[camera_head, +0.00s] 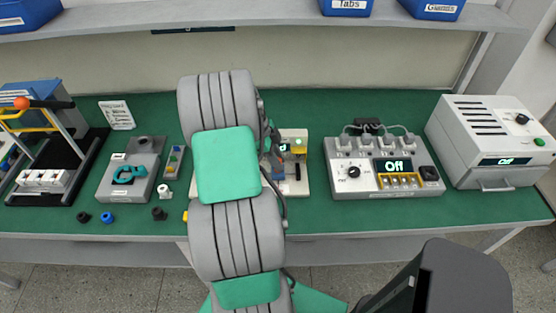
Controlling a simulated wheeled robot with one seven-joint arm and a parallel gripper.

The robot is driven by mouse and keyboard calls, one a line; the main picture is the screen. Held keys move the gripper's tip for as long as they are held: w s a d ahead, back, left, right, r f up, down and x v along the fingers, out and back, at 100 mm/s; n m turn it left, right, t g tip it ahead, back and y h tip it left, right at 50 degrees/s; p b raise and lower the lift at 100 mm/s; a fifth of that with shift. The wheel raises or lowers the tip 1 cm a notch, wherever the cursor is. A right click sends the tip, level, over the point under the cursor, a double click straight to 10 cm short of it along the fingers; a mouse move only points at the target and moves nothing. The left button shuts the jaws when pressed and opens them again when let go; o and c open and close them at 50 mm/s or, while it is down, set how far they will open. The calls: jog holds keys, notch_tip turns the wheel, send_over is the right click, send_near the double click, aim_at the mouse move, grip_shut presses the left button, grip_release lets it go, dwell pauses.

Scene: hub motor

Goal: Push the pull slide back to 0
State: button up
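A pale test board (294,186) stands on the green bench mat, mostly covered by my grey and green arm. I cannot make out which part is the pull slide, and the display's reading is too small to read. My gripper is at the board behind my arm. Only dark bits beside the arm show there, and the fingertips are hidden, so I cannot tell whether it touches anything.
Right of the board stand a grey unit reading "Off" (384,180) and a white box device (490,142). To the left are a grey fixture with a teal part (129,176), a lever press (48,150) and small loose rings. A shelf with blue bins runs above.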

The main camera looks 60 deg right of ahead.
grip_shut()
dwell(0.9)
